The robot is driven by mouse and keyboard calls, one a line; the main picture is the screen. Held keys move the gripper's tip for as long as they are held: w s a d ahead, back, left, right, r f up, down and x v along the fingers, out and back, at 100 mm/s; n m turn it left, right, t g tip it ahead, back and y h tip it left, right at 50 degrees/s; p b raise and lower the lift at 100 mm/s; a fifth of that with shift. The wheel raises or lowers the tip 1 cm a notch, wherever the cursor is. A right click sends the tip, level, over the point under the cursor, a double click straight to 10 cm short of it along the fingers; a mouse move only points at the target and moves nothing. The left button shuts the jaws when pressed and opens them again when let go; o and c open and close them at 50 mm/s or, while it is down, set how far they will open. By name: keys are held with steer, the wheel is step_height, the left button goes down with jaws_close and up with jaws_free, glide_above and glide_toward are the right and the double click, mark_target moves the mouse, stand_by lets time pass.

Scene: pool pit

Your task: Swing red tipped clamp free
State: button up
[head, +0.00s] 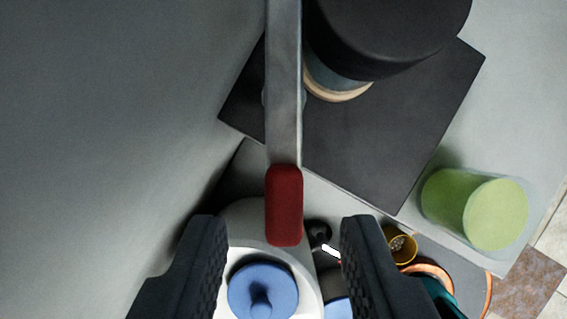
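The clamp is a long grey metal bar (284,90) running down from the top middle of the head view. Its lower end carries a red tip (284,206). My gripper (283,235) is open, with one dark finger on each side of the red tip in the picture and clear gaps between. I cannot tell whether the tip is at the same depth as the fingers. The upper end of the bar is out of view.
A black cylinder (390,35) stands on a dark plate (370,140) at top right. A green cylinder (475,208) is at right. A white rounded body with a blue knob (262,290) lies below the tip. A yellow cup (402,248) is at lower right. A grey wall fills the left.

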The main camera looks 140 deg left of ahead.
mark_target(284, 97)
steer(key=shift+x, duration=1.25)
steer(key=shift+c, duration=0.3)
jaws_close()
steer(key=shift+s+d+n+t+y, duration=0.25)
steer(key=shift+d+n+y, duration=0.45)
steer(key=shift+n, duration=1)
steer(key=shift+s+d+n+t+y, duration=0.2)
steer(key=shift+d+n+y, duration=0.45)
steer(key=shift+n, duration=1.05)
steer(key=shift+s+d+n+t+y, duration=0.35)
steer(key=shift+d+n, duration=0.5)
steer(key=shift+n, duration=0.85)
steer(key=shift+w, duration=0.1)
